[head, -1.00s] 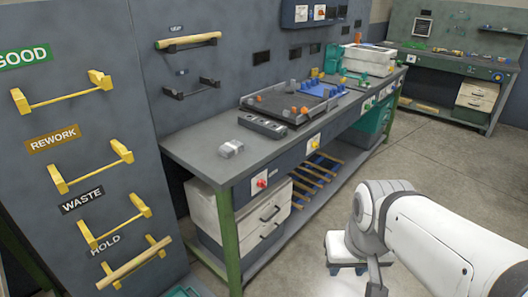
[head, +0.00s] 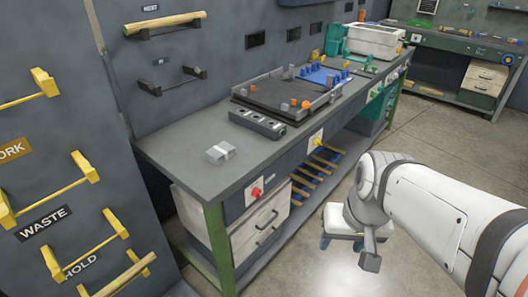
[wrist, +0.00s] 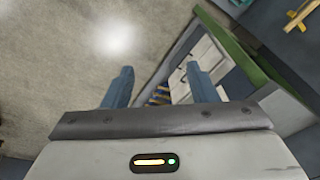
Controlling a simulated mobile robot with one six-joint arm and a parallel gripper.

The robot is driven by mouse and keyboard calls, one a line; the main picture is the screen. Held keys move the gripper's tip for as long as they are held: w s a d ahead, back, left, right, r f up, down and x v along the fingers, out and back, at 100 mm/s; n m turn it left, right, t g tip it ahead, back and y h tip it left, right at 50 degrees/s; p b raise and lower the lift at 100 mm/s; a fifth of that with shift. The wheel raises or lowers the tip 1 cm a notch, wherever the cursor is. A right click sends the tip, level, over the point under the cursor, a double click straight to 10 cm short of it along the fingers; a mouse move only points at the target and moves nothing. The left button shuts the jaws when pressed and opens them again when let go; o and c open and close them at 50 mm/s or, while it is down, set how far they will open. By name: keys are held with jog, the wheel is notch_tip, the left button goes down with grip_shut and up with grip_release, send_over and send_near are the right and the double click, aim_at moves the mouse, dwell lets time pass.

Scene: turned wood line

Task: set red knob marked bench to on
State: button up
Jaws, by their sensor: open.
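A red knob (head: 256,192) on a pale plate sits on the front edge of the grey workbench (head: 185,146), above the drawers. Its marking is too small to read. The red knob cannot be made out in the wrist view.
White drawers (head: 245,230) and a green bench leg (head: 219,245) stand below the knob. Wooden slats (head: 318,170) lie on the lower shelf. At left, a panel carries yellow racks (head: 85,180). The floor (head: 430,130) right of the bench is open.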

jog(key=w+a+f+m+g+y+b, duration=0.25)
jog(key=a+f+m+y+b, duration=0.2)
jog(key=a+f, duration=0.35)
jog(key=m+t+y+b, duration=0.9)
jog(key=m+t+b, duration=0.35)
jog(key=m, duration=0.65)
send_near(261, 195)
jog(key=w+a+g, duration=0.1)
jog(key=w+a, duration=0.1)
jog(key=b+x, duration=0.1)
jog(key=x, duration=0.6)
jog(key=shift+w+r, duration=0.1)
jog(key=shift+r, duration=0.05)
